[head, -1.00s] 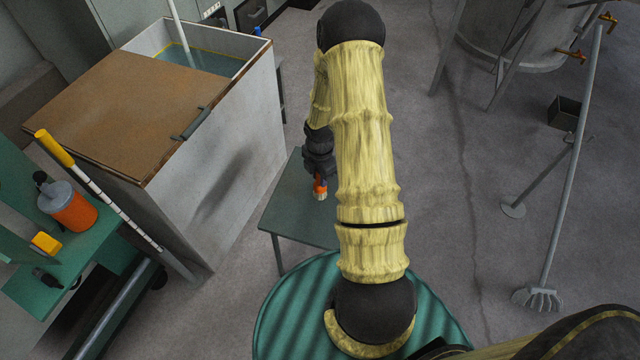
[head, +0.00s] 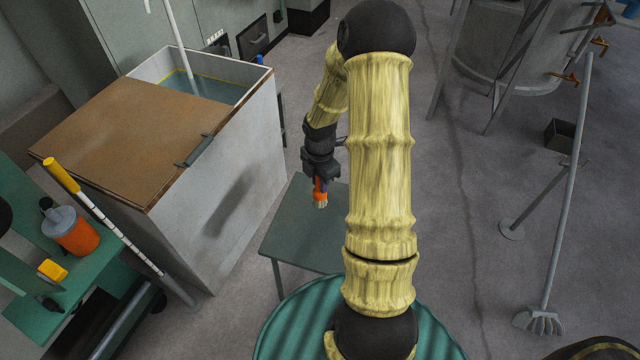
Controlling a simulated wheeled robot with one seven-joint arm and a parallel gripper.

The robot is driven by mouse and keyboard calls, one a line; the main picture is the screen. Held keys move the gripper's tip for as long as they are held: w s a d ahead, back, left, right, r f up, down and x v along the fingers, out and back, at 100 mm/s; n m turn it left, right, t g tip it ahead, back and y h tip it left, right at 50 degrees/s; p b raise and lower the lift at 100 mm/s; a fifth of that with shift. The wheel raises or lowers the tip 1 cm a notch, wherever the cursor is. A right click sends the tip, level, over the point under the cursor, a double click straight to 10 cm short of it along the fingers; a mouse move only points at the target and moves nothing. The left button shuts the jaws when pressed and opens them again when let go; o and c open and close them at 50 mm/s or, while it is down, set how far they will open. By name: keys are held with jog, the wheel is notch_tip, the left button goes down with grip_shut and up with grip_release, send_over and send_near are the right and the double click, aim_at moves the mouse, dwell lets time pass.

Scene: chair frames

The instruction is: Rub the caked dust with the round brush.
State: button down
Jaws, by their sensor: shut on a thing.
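My gripper (head: 320,176) is shut on the round brush (head: 320,191), which has an orange body and pale bristles. The brush hangs bristles down over the small green table (head: 295,240). I cannot tell if the bristles touch the tabletop. A dark smudge (head: 234,204) shows on the side of the pale grey tank, left of my gripper and apart from it. I cannot tell whether this smudge is the caked dust or a shadow. No other caked dust can be made out.
The tank (head: 265,150) has a brown board over part of its top. A green bench (head: 30,265) with an orange container (head: 76,236) is at left. A ribbed green drum top (head: 290,325) is below my arm. A leaning pole (head: 568,190) stands right; floor between is open.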

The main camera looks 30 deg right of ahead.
jog(key=shift+r, duration=0.1)
dwell(0.4)
jog(key=w+a+r+m+p, duration=0.2)
jog(key=a+r+m+p, duration=1.1)
jog(key=m+p, duration=0.4)
jog(key=m, duration=0.2)
jog(key=shift+w+a+m, duration=0.2)
jog(key=shift+a+m, duration=0.1)
jog(key=shift+m, duration=0.1)
jog(key=shift+d, duration=0.15)
